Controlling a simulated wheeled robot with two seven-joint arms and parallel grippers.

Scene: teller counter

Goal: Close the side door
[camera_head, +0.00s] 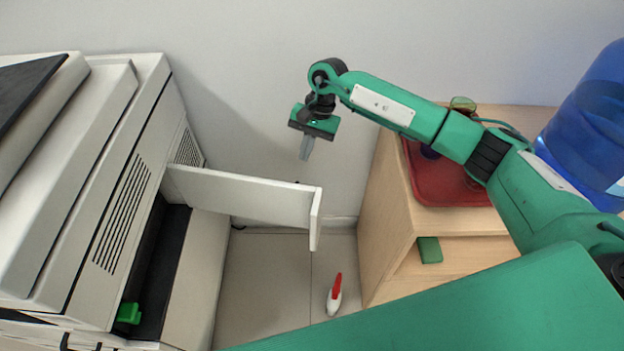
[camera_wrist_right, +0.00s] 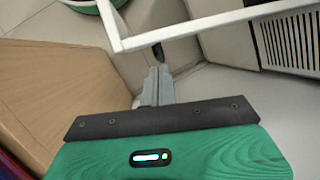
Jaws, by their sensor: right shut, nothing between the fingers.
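The side door (camera_head: 245,198) is a white panel on the right side of a large grey-white copier (camera_head: 120,200). It stands wide open, sticking out to the right, with a dark opening (camera_head: 158,270) and a green part (camera_head: 129,313) showing in the copier's side. My right gripper (camera_head: 304,155) is shut and empty, pointing down behind the door's far side, near its free end and apart from it in the head view. In the right wrist view the gripper's fingers (camera_wrist_right: 158,70) point toward the door's edge (camera_wrist_right: 215,24); whether they touch cannot be told. My left gripper is not in view.
A wooden cabinet (camera_head: 385,215) stands right of the door, with a red tray (camera_head: 445,188) and a large blue water bottle (camera_head: 590,125) on top. A white and red bottle (camera_head: 335,295) is on the tiled floor (camera_head: 270,290). The wall (camera_head: 240,60) is close behind my right gripper.

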